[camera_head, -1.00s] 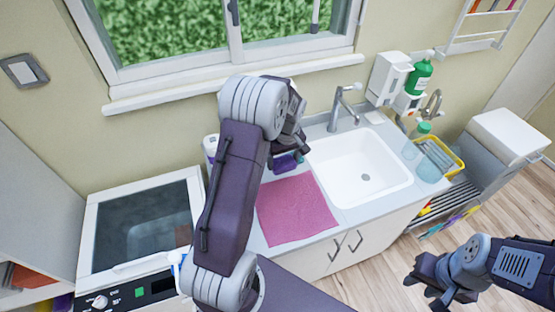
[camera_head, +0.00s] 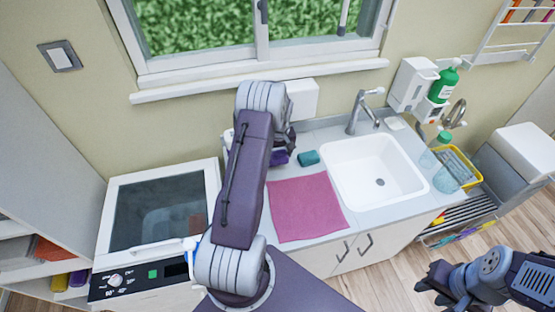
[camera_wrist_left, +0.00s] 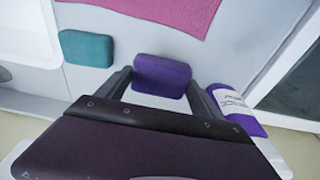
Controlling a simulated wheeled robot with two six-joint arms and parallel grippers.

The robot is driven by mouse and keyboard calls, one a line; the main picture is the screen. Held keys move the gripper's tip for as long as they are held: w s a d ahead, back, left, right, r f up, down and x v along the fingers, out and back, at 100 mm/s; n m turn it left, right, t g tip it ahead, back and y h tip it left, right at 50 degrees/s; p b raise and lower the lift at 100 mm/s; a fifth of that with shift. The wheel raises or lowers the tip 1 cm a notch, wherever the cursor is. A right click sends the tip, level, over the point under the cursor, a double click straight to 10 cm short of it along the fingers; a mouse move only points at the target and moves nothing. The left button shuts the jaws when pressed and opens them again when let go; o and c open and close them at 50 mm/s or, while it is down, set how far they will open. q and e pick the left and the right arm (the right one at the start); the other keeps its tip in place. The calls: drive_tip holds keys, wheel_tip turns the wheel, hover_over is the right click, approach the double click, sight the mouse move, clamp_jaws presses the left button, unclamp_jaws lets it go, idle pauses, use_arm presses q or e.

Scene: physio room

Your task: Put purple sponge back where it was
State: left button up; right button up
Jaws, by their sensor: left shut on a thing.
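The purple sponge (camera_wrist_left: 162,75) is between the fingers of my left gripper (camera_wrist_left: 162,92) in the left wrist view. The gripper is shut on it. In the head view the purple sponge (camera_head: 278,158) shows partly behind my left gripper (camera_head: 284,148), at the back of the counter left of the sink. I cannot tell whether it touches the counter. A teal sponge (camera_head: 308,158) lies just to its right and also shows in the left wrist view (camera_wrist_left: 86,48). My right gripper (camera_head: 438,289) hangs at the lower right, over the floor; its opening is unclear.
A pink cloth (camera_head: 305,210) lies on the counter in front of the sponges. The white sink (camera_head: 345,180) is to the right. A purple-and-white packaged item (camera_wrist_left: 238,108) is close beside the left gripper. A lidded appliance (camera_head: 205,190) stands at the left.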

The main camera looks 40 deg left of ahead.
sight(279, 156)
use_arm(q)
wheel_tip(279, 156, down, 4)
drive_tip(key=shift+w+d+r+p, duration=0.1)
drive_tip(key=shift+w+d+p, duration=0.05)
drive_tip(key=shift+p, duration=0.5)
drive_tip(key=shift+w+f, duration=0.1)
drive_tip(key=shift+f, duration=0.15)
drive_tip(key=shift+f+b, duration=0.15)
drive_tip(key=shift+b, duration=0.2)
drive_tip(key=o, duration=1.2)
